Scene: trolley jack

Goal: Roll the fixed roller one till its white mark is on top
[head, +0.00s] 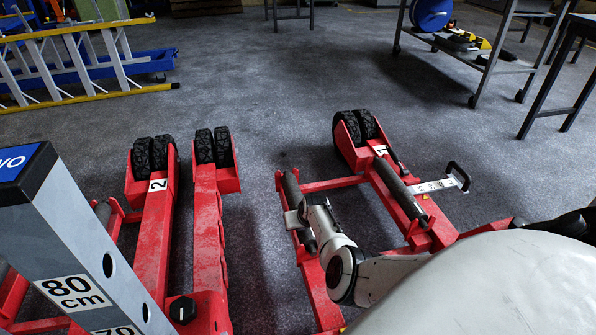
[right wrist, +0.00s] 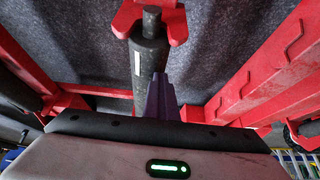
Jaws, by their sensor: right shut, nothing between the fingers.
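The trolley jack marked 1 (head: 380,149) stands on the floor at right of centre. It carries two dark rollers: a left one (head: 291,189) on the outer red bar and a right one (head: 399,188) beside the wheels. My right gripper (head: 297,219) is shut and empty at the left roller. In the right wrist view, its purple fingers (right wrist: 161,100) overlap the right side of the dark roller (right wrist: 150,60); contact is unclear. A white mark (right wrist: 137,63) shows on that roller, left of its middle line. The left gripper is out of view.
A second red jack marked 2 (head: 158,184) stands left. A grey post marked 80 cm (head: 75,285) fills the lower left. A pedal (head: 457,177) sticks out right of jack 1. A yellow ladder (head: 85,65) lies behind left.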

